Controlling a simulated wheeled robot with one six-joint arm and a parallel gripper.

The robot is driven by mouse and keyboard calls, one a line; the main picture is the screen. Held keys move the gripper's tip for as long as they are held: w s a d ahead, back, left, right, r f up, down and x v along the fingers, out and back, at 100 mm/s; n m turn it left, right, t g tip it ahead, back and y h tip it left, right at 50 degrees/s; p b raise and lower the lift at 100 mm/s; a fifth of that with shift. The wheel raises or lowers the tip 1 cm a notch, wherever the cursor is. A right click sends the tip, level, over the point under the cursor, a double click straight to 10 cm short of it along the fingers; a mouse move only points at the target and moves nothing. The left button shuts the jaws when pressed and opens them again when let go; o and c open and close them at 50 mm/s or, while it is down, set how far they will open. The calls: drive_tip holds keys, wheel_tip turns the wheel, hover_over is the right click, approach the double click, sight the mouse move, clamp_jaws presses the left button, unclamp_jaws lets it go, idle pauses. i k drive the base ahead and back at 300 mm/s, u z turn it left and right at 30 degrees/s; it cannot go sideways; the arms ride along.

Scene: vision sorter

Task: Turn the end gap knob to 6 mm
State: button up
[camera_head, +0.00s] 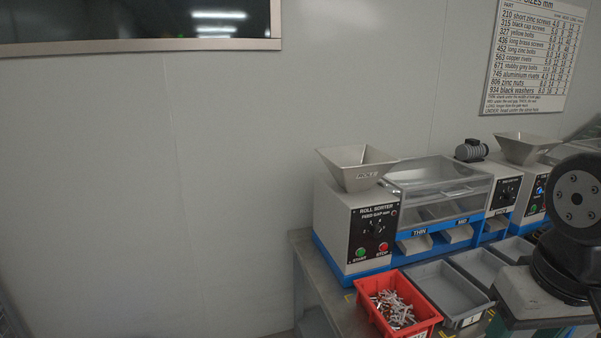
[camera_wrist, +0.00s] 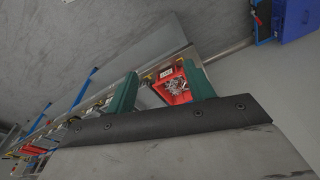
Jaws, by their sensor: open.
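The roll sorter (camera_head: 330,222) stands on the bench against the wall. Its left panel reads ROLL SORTER and FEED GAP mm, with a black feed gap knob (camera_head: 370,229) above a green START and a red STOP button. A second panel further right carries another dark knob (camera_head: 508,191). Its label is too small to read, so I cannot confirm it is the end gap knob, nor its setting. My gripper (camera_wrist: 160,78) shows in the wrist view with its two green fingers apart and nothing between them. It is not touching either knob.
A red bin (camera_head: 366,300) of mixed screws and grey bins (camera_head: 462,321) line the front of the bench. A metal hopper (camera_head: 335,157) tops the sorter's left end. A sizes chart (camera_head: 533,55) hangs on the wall. My dark arm blocks the right edge.

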sight(508, 197)
drive_tip(key=z, duration=0.9)
drive_tip(key=k, duration=0.6)
drive_tip(key=z, duration=0.55)
drive_tip(key=i, duration=1.8)
drive_tip(key=u, duration=0.3)
